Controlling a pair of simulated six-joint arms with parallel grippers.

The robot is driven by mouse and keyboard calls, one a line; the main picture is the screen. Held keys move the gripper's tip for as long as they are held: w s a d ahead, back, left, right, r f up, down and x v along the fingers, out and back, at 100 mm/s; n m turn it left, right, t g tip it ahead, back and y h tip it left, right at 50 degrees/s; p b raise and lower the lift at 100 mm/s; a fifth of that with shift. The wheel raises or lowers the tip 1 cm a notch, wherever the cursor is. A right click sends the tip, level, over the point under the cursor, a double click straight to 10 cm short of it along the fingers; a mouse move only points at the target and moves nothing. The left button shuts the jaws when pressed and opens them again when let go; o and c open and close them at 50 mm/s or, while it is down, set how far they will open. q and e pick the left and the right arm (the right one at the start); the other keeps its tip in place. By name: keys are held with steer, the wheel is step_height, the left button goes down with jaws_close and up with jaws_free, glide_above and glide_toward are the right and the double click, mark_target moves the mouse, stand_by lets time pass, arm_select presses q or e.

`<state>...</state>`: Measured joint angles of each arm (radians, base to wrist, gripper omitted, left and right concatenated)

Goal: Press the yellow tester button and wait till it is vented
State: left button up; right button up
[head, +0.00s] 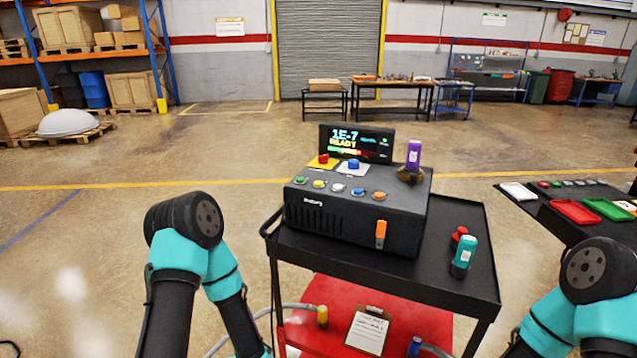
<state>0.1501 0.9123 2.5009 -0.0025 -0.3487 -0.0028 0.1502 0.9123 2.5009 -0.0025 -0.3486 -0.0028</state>
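The tester is a black box (330,219) on the top shelf of a black cart. Its sloped front edge has a row of buttons: green (300,180), yellow (319,184), white (338,188), blue (358,191) and orange (379,196). The screen (356,143) behind reads "1E-7" and "READY", with a coloured bar below. A purple cylinder (413,155) stands upright on a fitting at the box's back right. Only teal and black links of my arms show, at lower left and lower right. Neither gripper is in view, and nothing visible touches the yellow button.
On the tester's top are a red button (323,159) on a yellow plate and a blue button (353,165) on a white plate. A teal cylinder (464,256) and a red item (459,237) stand to its right. A black table (545,209) with trays is at right.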

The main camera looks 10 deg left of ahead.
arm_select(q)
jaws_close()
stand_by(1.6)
